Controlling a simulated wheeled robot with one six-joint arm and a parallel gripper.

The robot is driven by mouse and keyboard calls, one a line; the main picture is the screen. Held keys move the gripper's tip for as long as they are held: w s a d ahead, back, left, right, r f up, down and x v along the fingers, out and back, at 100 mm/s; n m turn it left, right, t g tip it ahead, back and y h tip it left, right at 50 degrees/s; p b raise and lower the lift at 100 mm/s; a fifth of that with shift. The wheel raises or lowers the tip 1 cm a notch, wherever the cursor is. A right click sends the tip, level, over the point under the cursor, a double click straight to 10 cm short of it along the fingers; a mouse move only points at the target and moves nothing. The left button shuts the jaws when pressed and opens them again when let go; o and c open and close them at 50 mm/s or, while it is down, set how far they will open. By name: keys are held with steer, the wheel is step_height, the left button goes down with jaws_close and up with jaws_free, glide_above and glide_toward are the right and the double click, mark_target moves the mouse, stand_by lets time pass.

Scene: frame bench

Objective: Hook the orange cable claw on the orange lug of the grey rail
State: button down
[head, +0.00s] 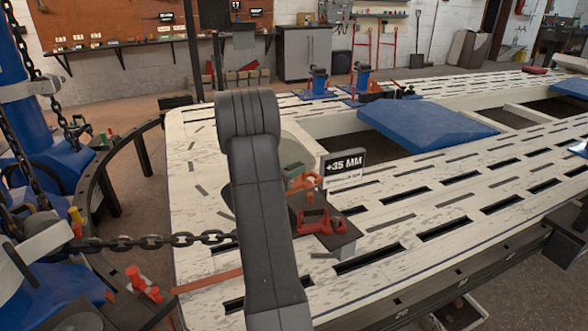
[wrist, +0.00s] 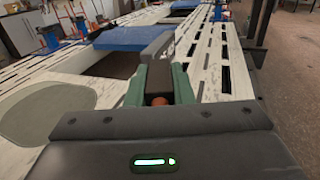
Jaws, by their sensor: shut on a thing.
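My gripper (head: 294,176) is mostly hidden behind my dark arm in the head view. Beside its green jaws is the orange cable claw (head: 306,182), above the white bench. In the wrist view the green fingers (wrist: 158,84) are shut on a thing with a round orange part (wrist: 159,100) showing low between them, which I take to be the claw. A dark grey block stands just beyond the fingers there; I cannot tell whether it is the grey rail. I cannot make out the orange lug or any contact with it.
A red bracket (head: 320,222) sits on a dark grey block in front of the claw. A "+35 MM" sign (head: 343,164) stands right behind it. A blue panel (head: 425,128) lies farther back. A chain (head: 160,240) and an orange strap (head: 205,281) run at left.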

mark_target(294, 191)
steer(key=shift+f+b, duration=3.05)
steer(key=shift+f, duration=1.15)
steer(key=c, duration=1.2)
jaws_free()
steer(key=p+v, duration=0.2)
steer(key=v, duration=1.2)
steer(key=shift+d, duration=0.1)
